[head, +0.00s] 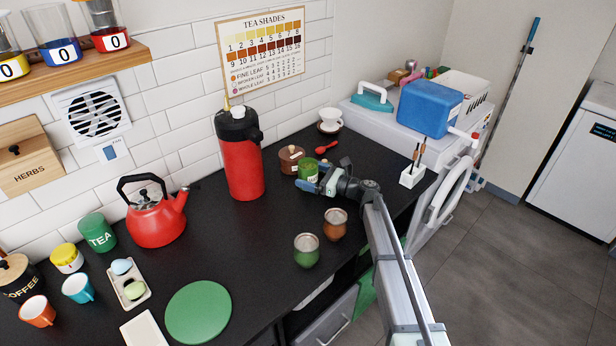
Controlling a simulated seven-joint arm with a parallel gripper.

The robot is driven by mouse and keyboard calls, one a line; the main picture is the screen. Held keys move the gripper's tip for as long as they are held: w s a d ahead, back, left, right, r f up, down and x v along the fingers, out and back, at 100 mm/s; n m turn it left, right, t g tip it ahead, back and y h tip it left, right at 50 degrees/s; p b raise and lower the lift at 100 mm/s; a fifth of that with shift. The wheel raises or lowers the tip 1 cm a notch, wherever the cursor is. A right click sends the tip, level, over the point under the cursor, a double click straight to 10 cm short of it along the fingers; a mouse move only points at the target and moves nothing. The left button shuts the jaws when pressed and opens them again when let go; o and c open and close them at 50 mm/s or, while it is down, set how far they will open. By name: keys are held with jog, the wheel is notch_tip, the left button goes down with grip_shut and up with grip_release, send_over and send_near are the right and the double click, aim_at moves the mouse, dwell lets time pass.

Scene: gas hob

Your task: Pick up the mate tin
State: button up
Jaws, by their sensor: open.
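A small green tin (308,169), which looks like the mate tin, stands on the dark counter right of the red flask. Its label is too small to read. My gripper (312,181) is open at the tin's near side, with its blue fingers pointing toward it. One finger overlaps the lower part of the tin in the picture. I cannot tell whether the fingers touch it or reach around it.
A brown lidded pot (291,159) stands close left of the tin, and a red spoon (326,147) lies behind it. The red flask (242,160) is further left. Green (307,251) and brown (335,225) cups stand nearer. A white holder (412,177) is at right.

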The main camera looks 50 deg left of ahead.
jog(key=shift+s+a, duration=0.1)
jog(key=shift+a, duration=0.1)
jog(key=c, duration=1.2)
